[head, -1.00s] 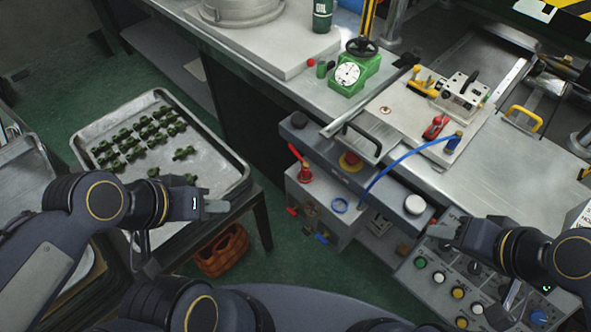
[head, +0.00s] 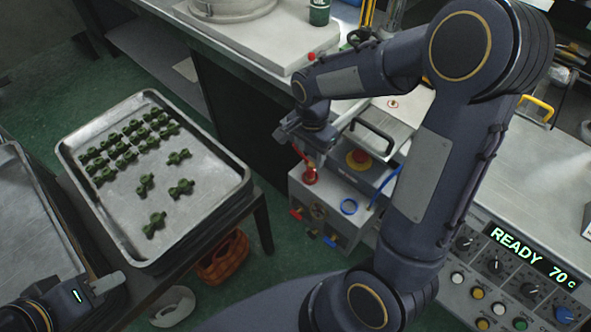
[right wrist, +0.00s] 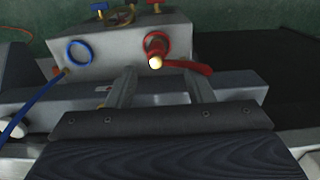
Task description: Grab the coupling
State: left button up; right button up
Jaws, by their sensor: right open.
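Several dark green, coupling-like parts lie on a metal tray (head: 214,221) at the left of the head view. Most sit in a cluster at the back; a few lie apart, such as one green part (head: 181,188). I cannot tell which thing is the coupling.
A panel reads READY 70 C (head: 530,256). An orange basket (head: 222,258) stands on the floor. My right arm hides much of the worktop.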

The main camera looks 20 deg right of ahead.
aim_at(311, 164)
jog(key=f, duration=0.6)
jog(key=shift+s+d+f, duration=0.1)
jog(key=shift+s+f, duration=0.15)
jog(key=shift+f, duration=0.1)
grip_shut()
jog(key=shift+r, duration=0.15)
